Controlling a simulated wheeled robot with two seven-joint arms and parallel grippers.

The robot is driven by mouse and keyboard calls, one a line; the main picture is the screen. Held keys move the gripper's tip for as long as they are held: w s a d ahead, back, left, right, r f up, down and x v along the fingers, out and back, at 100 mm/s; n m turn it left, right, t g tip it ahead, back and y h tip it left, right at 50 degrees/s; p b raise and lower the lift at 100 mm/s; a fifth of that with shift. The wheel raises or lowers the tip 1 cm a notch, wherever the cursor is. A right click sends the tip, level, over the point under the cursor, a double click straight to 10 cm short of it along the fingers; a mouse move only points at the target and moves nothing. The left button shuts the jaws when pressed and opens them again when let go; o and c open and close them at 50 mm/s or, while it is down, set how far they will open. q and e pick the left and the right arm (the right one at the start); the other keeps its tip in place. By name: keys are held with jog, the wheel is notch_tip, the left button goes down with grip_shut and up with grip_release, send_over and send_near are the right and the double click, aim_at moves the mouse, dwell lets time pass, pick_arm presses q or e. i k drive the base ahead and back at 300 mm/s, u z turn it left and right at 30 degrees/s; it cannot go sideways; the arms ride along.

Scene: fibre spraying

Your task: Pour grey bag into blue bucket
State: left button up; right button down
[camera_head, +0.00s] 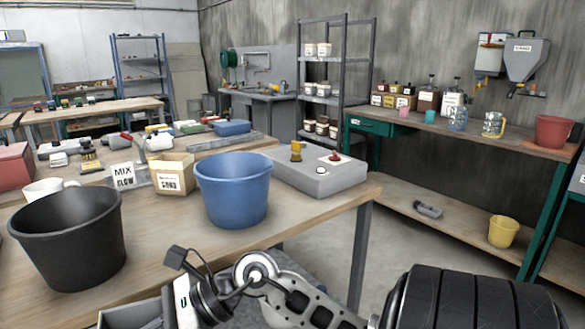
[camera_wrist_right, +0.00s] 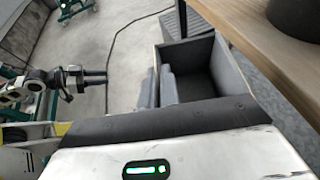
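The blue bucket (camera_head: 233,190) stands upright on the wooden table, its mouth facing up; I cannot see its bottom inside. I cannot make out a grey bag in either view. My right arm crosses the bottom of the head view, below the table edge. In the right wrist view the two grey fingers of my right gripper (camera_wrist_right: 158,88) lie close together beside an open grey bin (camera_wrist_right: 232,66); nothing shows between them, and their opening is unclear. My left gripper (camera_wrist_right: 92,78) shows at the left of that view, above the floor, its opening also unclear.
A black bucket (camera_head: 68,236) stands at the table's left front. A beige box marked SAND (camera_head: 173,174) and a MIX SLOW sign (camera_head: 123,175) are left of the blue bucket. A grey control box (camera_head: 318,173) is on its right. Bare tabletop lies in front.

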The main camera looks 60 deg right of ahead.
aim_at(234, 186)
jog(key=z, duration=0.85)
